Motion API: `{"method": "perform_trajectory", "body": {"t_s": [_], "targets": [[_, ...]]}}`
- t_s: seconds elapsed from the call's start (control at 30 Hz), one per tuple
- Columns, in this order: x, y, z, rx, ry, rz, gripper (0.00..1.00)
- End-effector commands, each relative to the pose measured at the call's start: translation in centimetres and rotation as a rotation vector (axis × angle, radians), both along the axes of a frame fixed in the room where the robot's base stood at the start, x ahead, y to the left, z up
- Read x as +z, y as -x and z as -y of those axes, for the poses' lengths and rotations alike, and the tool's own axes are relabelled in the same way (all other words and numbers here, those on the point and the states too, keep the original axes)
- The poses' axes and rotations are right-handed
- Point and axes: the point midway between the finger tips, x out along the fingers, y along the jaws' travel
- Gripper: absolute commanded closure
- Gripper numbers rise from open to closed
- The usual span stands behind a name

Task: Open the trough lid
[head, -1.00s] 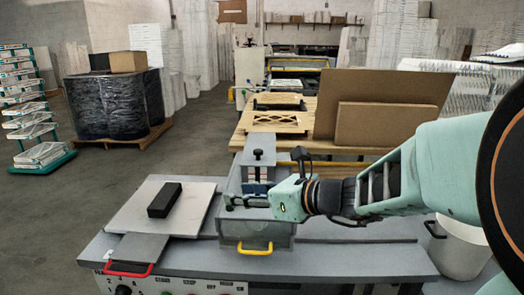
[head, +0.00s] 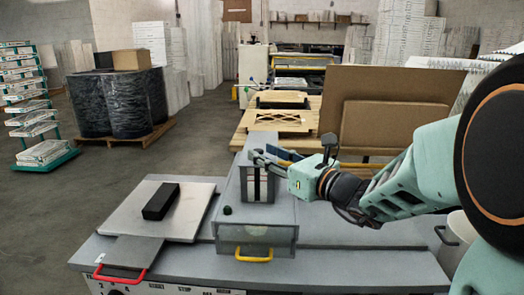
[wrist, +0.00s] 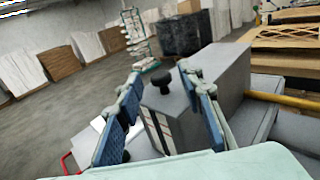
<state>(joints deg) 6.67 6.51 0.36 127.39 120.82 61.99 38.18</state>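The trough (head: 232,236) is a grey box with a see-through front and a yellow handle (head: 254,255). Its flat grey lid (head: 265,212) lies over the top, with a small black knob (head: 228,210) at the left front. Behind it stands an upright grey block (head: 258,185) with a striped front. The wrist view shows this block (wrist: 178,128) with a black knob (wrist: 166,84) on top. My gripper (head: 262,157) is at the block's upper part and hides its knob in the head view. Its blue-padded fingers (wrist: 160,118) are apart, the block showing between them. Contact cannot be told.
Left of the trough, a black bar (head: 161,201) lies on a pale slab (head: 192,222), near a grey plate with a red handle (head: 120,276). Brown boards (head: 385,105) stand behind my arm. The bench (head: 340,262) right of the trough is clear.

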Motion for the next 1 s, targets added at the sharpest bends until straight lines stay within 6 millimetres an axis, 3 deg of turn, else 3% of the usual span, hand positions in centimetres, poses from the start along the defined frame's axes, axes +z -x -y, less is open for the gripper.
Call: {"method": "perform_trajectory", "body": {"t_s": [0.2, 0.57, 0.9, 1.0], "targets": [[0.0, -1.9, -1.9, 0.001, 0.000, 0.000, 0.65], [0.0, -2.3, -2.2, 0.000, 0.001, -0.001, 0.65], [0.0, -2.3, -2.1, 0.000, 0.001, -0.001, 1.00], [0.0, -2.3, -2.1, 0.000, 0.001, -0.001, 1.00]]}}
